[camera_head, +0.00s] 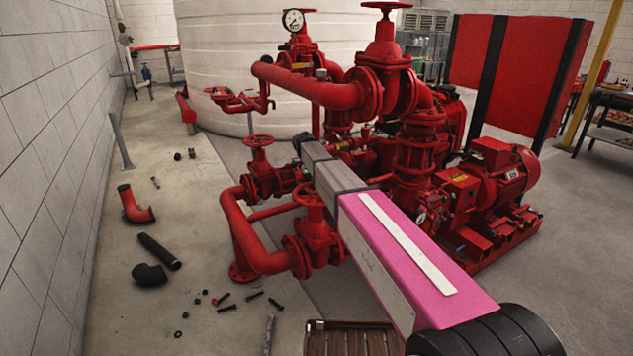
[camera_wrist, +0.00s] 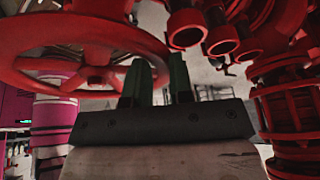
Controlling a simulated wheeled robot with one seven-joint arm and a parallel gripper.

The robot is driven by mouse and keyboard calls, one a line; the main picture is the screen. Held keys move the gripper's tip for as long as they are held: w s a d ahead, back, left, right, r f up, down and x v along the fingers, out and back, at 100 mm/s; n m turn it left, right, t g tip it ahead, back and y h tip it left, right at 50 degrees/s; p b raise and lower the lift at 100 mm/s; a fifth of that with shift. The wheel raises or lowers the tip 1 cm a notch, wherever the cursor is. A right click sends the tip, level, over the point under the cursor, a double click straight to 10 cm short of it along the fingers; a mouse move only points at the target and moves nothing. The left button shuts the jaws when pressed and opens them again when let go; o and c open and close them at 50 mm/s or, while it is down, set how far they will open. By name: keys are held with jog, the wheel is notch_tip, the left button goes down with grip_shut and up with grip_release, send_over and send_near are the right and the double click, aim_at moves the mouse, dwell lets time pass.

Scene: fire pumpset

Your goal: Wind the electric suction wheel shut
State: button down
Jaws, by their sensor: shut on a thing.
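A red spoked handwheel (camera_wrist: 95,72), which I take as the electric suction wheel, fills the upper left of the wrist view, seen from below. My gripper (camera_wrist: 158,75) has its two dark green fingers upright at the right side of this wheel, one on either side of the rim, shut on it. In the head view my pink and grey arm reaches to the upper left among the red valves, and my gripper is hidden there. Two low handwheels, a left one (camera_head: 258,141) and a nearer one (camera_head: 309,194), show near the arm; I cannot tell which is held.
Red pipes (camera_head: 310,88) and a tall valve (camera_head: 385,55) stand behind my arm. A red motor (camera_head: 500,175) is to the right. In the wrist view, pipe ends (camera_wrist: 187,25) hang close above right of the fingers. Loose pipe pieces (camera_head: 158,250) and bolts lie on the left floor.

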jog(key=shift+w+d, duration=0.1)
dwell(0.5)
jog(key=c, duration=1)
grip_release()
jog(key=shift+r, duration=0.1)
jog(key=v, duration=1)
jog(key=shift+w+r, duration=0.15)
jog(key=shift+r, duration=0.2)
